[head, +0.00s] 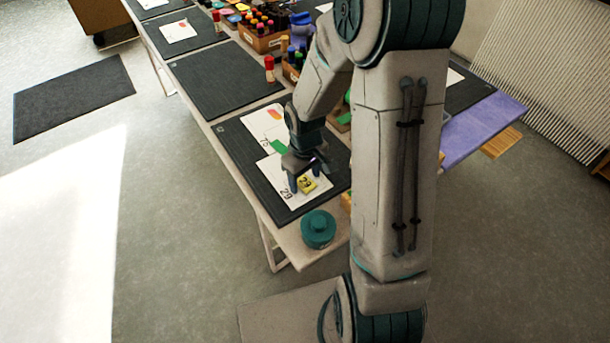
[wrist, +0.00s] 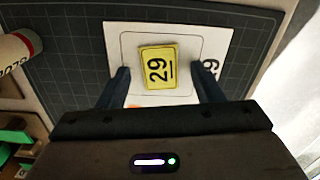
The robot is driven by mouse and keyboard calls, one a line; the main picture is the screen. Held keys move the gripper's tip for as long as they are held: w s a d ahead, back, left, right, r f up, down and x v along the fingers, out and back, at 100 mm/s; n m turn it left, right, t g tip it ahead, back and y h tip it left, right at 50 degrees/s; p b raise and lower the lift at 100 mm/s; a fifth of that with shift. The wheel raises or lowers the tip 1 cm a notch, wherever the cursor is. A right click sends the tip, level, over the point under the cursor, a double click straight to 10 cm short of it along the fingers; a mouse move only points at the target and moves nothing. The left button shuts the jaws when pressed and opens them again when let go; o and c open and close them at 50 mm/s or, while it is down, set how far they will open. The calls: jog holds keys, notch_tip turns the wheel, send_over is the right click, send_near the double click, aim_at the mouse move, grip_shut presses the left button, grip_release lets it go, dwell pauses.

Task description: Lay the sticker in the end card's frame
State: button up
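The sticker (head: 307,185) is a small yellow rectangle printed with 29. In the wrist view the sticker (wrist: 159,68) appears to lie slightly turned inside the thin outlined frame on a white card (wrist: 117,42), clear of the outline at the top and sides. The card (head: 281,199), also marked 29, lies at the near end of the dark mat. My gripper (head: 308,179) is above the card with its fingers apart. In the wrist view my gripper (wrist: 164,82) has one finger on each side of the sticker, with gaps between.
A second white card (head: 258,120) with a green patch lies farther up the same mat (head: 240,150). A teal round container (head: 318,229) stands at the table's near corner. A red-capped white tube (wrist: 18,50) stands beside the mat. Boxes of bottles (head: 262,38) stand farther back.

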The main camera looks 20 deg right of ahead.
notch_tip(320, 180, up, 14)
jog(key=p, duration=0.1)
dwell(0.5)
jog(key=s+r+m+t, duration=0.2)
jog(key=s+r+m, duration=0.3)
jog(key=s, duration=0.8)
notch_tip(320, 180, up, 3)
jog(key=shift+s+f+t+p, duration=0.1)
jog(key=shift+s+t+p, duration=0.25)
jog(key=shift+t+p, duration=0.1)
